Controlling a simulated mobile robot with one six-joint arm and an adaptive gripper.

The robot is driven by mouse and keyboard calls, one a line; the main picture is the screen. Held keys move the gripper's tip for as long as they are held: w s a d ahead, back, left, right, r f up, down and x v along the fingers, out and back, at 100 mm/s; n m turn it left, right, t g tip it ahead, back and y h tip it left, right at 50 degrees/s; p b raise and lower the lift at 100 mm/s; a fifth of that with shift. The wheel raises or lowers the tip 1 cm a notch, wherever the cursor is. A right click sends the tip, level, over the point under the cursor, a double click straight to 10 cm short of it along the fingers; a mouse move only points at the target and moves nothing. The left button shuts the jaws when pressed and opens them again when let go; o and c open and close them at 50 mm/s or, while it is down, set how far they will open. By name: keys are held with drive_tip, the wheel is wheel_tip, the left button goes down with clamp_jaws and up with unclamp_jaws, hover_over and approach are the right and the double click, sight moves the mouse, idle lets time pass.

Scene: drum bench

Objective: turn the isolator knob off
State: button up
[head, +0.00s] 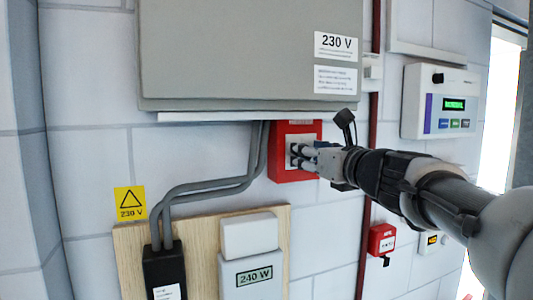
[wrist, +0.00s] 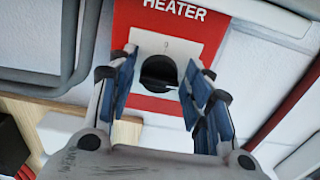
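The isolator is a red plate (head: 294,128) on the wall below the grey cabinet; in the wrist view the red plate (wrist: 203,32) reads "HEATER" across its top. The black round knob (wrist: 158,73) sits on a pale square in its middle, with a small "0" mark above it. My gripper in the wrist view (wrist: 163,85) is open, with one blue-padded finger on each side of the knob. Gaps show between the fingers and the knob. I cannot tell the knob's exact setting.
A grey cabinet (head: 240,55) marked 230 V hangs just above. Grey cables (head: 210,187) run left of the red plate down to a black box (head: 165,272). A wooden board (head: 125,255) carries a white 240 W unit (head: 250,276). A red box (head: 381,238) and a panel (head: 441,100) are to the right.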

drive_tip(key=c, duration=0.7)
drive_tip(key=shift+c, duration=0.2)
drive_tip(key=shift+n+b, duration=0.4)
drive_tip(key=shift+a+f+n+b, duration=0.1)
drive_tip(key=shift+n+b, duration=2.75)
drive_tip(key=shift+n, duration=1.3)
drive_tip(key=shift+a+f+n+b, duration=0.1)
drive_tip(key=shift+n+b, duration=2.7)
drive_tip(key=shift+n, duration=1.35)
drive_tip(key=o, duration=1)
